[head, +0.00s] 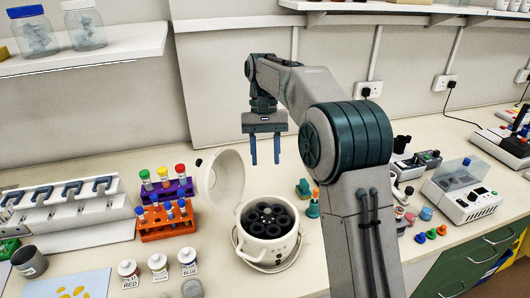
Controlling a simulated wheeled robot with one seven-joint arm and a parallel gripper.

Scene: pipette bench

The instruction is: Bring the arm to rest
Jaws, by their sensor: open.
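My gripper (265,151) hangs at the end of my arm, fingers pointing down and apart, with nothing between them. It is above the bench, behind and above the centrifuge (256,250) as seen in the head view. The arm reaches up from the lower right, bends at a large dark joint, and runs back to the gripper. The white centrifuge has its lid (221,177) raised at the left, and its dark rotor (267,218) shows.
An orange rack (168,234) and a purple rack (172,193) with capped tubes stand left of the centrifuge. Pipettes hang on a white stand (75,230) at far left. Labelled pots (158,268) stand in front. Bench devices (462,195) stand at right. A shelf (80,52) is upper left.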

